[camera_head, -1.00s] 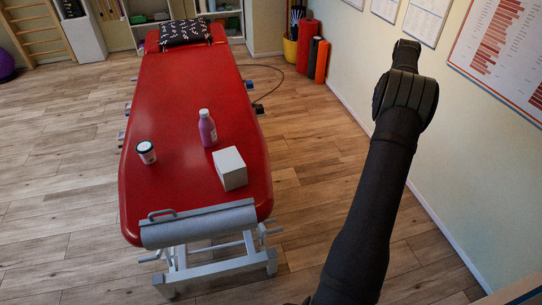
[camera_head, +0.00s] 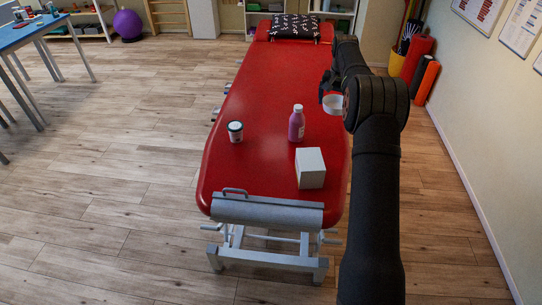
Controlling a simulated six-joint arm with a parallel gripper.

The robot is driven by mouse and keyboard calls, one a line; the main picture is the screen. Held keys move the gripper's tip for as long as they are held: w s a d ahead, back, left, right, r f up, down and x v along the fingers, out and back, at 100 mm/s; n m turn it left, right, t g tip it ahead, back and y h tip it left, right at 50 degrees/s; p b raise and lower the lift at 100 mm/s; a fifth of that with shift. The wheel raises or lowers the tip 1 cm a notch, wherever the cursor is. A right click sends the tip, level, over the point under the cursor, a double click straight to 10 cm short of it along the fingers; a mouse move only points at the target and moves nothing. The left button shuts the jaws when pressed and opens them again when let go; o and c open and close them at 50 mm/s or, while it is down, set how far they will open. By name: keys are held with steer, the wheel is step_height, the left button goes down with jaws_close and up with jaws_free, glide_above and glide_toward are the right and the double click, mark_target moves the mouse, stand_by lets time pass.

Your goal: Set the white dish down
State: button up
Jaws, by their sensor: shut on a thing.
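The white dish (camera_head: 334,106) is small, round and shallow. It is held up over the right side of the red treatment couch (camera_head: 245,185), to the right of the purple bottle. My gripper (camera_head: 327,92) is shut on the dish at its left edge. My dark arm hides part of the dish's right side and the couch's far right edge. The dish appears roughly level. How high it is above the couch is hard to tell.
A patterned black pillow (camera_head: 295,26) lies at the far end.

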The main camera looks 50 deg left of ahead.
steer(key=s+a+n, duration=0.2)
steer(key=s+a, duration=0.5)
steer(key=s, duration=0.3)
steer(key=s+a+n, duration=0.1)
steer(key=s+a, duration=0.6)
steer(key=s, duration=0.2)
step_height(320, 180, down, 22)
steer(key=shift+d+f, duration=0.1)
steer(key=shift+f, duration=0.1)
steer(key=o, duration=0.8)
steer(key=shift+c, duration=0.2)
step_height(320, 180, up, 12)
steer(key=s+d, duration=0.1)
